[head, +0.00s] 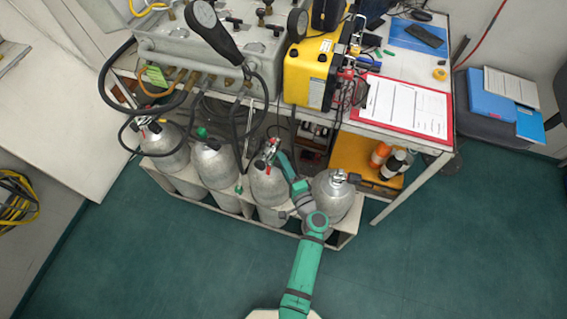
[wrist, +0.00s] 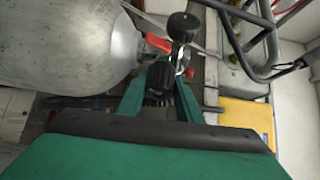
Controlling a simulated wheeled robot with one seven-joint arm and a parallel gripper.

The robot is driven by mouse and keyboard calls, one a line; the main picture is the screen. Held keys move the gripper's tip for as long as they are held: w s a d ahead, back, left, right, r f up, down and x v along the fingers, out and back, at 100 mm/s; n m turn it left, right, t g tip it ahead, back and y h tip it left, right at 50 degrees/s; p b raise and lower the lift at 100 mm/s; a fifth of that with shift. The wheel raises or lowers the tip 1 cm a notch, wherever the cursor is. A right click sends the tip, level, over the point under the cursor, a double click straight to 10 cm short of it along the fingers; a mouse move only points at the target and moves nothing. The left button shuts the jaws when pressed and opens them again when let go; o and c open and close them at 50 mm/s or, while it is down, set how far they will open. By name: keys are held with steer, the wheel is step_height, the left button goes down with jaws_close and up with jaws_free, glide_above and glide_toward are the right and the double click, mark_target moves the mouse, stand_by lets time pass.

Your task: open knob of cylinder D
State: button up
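Several grey gas cylinders stand in a row in a low rack in the head view; no letter is readable, so I cannot tell which is D. My gripper (head: 271,152) is at the valve of the third cylinder from the left (head: 268,186), which has red on top. In the wrist view this cylinder (wrist: 60,45) lies at the left. The green fingers of my gripper (wrist: 160,82) stand apart, one on each side of a black ridged knob (wrist: 160,76). Contact is not clear. A second black knob (wrist: 183,27) and a red part (wrist: 158,43) are just beyond.
The rightmost cylinder (head: 334,196) stands close beside my arm. Above the rack is a bench with a grey gauge panel (head: 200,45), a yellow case (head: 308,75) and a red clipboard (head: 405,108). Black hoses (head: 107,85) hang at the left. The green floor in front is clear.

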steer(key=shift+n+t, duration=0.3)
steer(key=shift+n, duration=0.1)
steer(key=n+t+y, duration=0.1)
steer(key=n, duration=0.2)
steer(key=shift+f, duration=0.1)
steer(key=n+t+y, duration=0.1)
steer(key=n+y, duration=0.2)
steer(key=n, duration=0.2)
steer(key=shift+s, duration=0.1)
steer(key=shift+n, duration=0.5)
steer(key=shift+s, duration=0.1)
steer(key=o, duration=0.8)
steer(key=shift+c, duration=0.2)
steer(key=v, duration=1)
steer(key=shift+s+d+f, duration=0.2)
steer(key=shift+f, duration=0.15)
